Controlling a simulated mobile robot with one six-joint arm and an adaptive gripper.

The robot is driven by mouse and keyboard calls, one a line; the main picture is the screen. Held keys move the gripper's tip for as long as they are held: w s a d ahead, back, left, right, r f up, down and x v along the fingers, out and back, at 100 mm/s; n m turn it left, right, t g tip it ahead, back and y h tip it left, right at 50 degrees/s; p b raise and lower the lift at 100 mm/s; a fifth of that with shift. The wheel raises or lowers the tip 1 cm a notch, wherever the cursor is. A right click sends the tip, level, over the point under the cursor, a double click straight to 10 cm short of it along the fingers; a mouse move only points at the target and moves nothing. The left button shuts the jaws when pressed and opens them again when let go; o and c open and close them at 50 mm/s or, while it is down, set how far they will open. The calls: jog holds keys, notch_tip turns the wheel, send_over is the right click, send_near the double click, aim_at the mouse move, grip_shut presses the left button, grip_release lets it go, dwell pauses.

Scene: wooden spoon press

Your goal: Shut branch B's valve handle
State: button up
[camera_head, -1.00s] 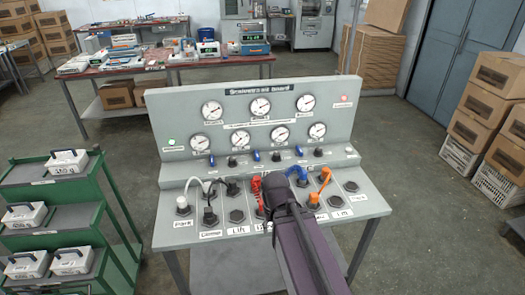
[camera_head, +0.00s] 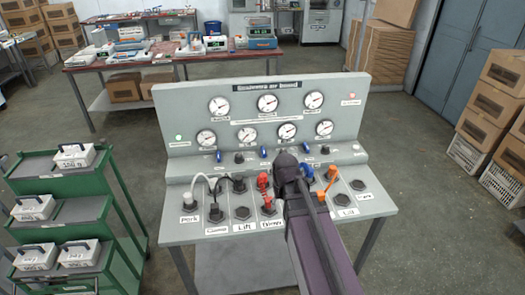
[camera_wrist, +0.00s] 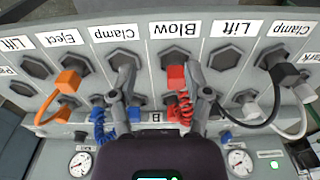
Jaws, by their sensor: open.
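My gripper (camera_wrist: 158,72) is open over the board, its two fingers spread apart in the wrist view, with nothing visibly held. That view is upside down. A "B" label (camera_wrist: 157,117) shows between the fingers near my wrist, with a blue handle (camera_wrist: 135,114) beside it, partly hidden. In the head view this appears to be the middle blue handle (camera_head: 264,152), just left of my arm's end; its exact turn is too small to tell. The left blue handle (camera_head: 218,155) stands clear. My arm covers part of the board to the right.
A red plug with coiled hose (camera_wrist: 177,77) sits in the Blow socket, close to one finger. An orange plug (camera_wrist: 69,82) and a black cable (camera_wrist: 247,112) are nearby. Gauges (camera_head: 267,103) line the upright panel. A green cart (camera_head: 62,170) stands left.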

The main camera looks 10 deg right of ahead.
aim_at(264, 151)
jog(key=w+r+t+p, duration=0.2)
jog(key=w+r, duration=0.1)
jog(key=w, duration=1.3)
jog(key=w+r+t+p, duration=0.1)
jog(key=w+r+p, duration=0.1)
jog(key=w, duration=1.5)
jog(key=shift+r+t+p, duration=0.4)
jog(key=shift+r, duration=0.4)
jog(key=shift+d+f, duration=0.1)
jog(key=b+x, duration=1.2)
jog(key=x, duration=0.1)
jog(key=shift+f+b, duration=0.25)
jog(key=shift+b, duration=0.1)
jog(key=shift+w, duration=0.1)
grip_shut()
